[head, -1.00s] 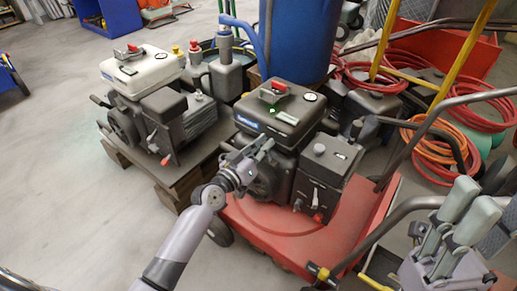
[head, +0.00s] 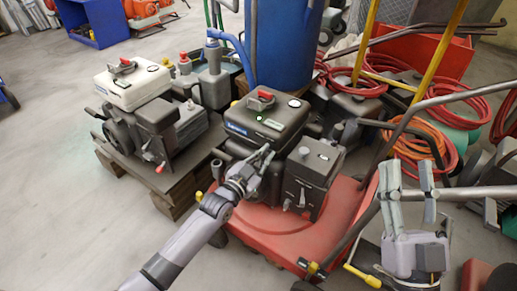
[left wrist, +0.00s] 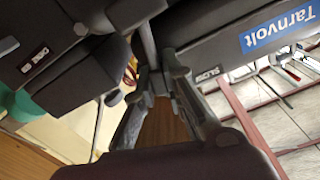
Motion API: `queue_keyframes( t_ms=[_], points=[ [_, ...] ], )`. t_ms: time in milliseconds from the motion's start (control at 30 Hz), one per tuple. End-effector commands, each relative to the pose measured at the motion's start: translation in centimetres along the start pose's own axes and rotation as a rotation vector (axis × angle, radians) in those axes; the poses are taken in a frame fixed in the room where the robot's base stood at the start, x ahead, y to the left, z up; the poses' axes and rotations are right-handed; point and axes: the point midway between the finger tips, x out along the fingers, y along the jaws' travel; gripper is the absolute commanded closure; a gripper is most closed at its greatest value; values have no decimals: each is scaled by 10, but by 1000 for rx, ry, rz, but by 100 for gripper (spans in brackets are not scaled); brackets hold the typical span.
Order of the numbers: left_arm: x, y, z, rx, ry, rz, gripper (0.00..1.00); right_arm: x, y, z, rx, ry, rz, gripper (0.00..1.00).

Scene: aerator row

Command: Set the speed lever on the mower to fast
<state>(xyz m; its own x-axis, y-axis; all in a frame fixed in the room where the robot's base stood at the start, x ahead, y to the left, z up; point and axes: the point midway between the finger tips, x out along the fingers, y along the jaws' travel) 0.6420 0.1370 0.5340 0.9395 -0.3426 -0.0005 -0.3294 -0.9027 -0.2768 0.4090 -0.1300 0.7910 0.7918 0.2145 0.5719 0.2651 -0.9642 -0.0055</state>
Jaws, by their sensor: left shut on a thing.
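The mower has a red deck (head: 270,236) and a dark engine (head: 262,132) with a blue label; the label reads Tarnvolt in the left wrist view (left wrist: 275,25). My left gripper (head: 266,157) is at the engine's near side. In the left wrist view its fingers (left wrist: 157,78) close around a slim grey piece (left wrist: 147,35), apparently the speed lever, mostly hidden by the fingers. A small plate with partly readable letters, seemingly SLOW (left wrist: 210,73), lies just right of the fingertips. My right gripper (head: 409,180) is open and empty, right of the mower.
A similar machine with a white tank (head: 134,88) stands on a pallet at left. A blue barrel (head: 285,50) stands behind the mower. The handlebar (head: 372,205) slants up on the right, near coiled red hoses (head: 360,82). Floor at left is clear.

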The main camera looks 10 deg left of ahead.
Motion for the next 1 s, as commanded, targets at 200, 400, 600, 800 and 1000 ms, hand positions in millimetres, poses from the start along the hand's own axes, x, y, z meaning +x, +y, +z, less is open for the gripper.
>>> queue_keyframes(
  t_ms=[200, 400, 600, 800, 1000],
  points=[
    [0, 2, -2, 86, 2, -5, 100, -3, 4, 35, -9, -203, 9, 60],
    [1, 5, -1, 128, 3, -5, 100, -8, 7, 53, -12, -303, 13, 60],
    [1, 6, -1, 142, 4, -6, 100, -11, 8, 59, -13, -336, 15, 60],
    [1, 6, -1, 143, 4, -6, 100, -9, 0, 60, -40, -345, 8, 60],
    [1, 6, -1, 142, 4, -6, 85, -4, -8, 57, -29, -339, 8, 60]
  ],
)
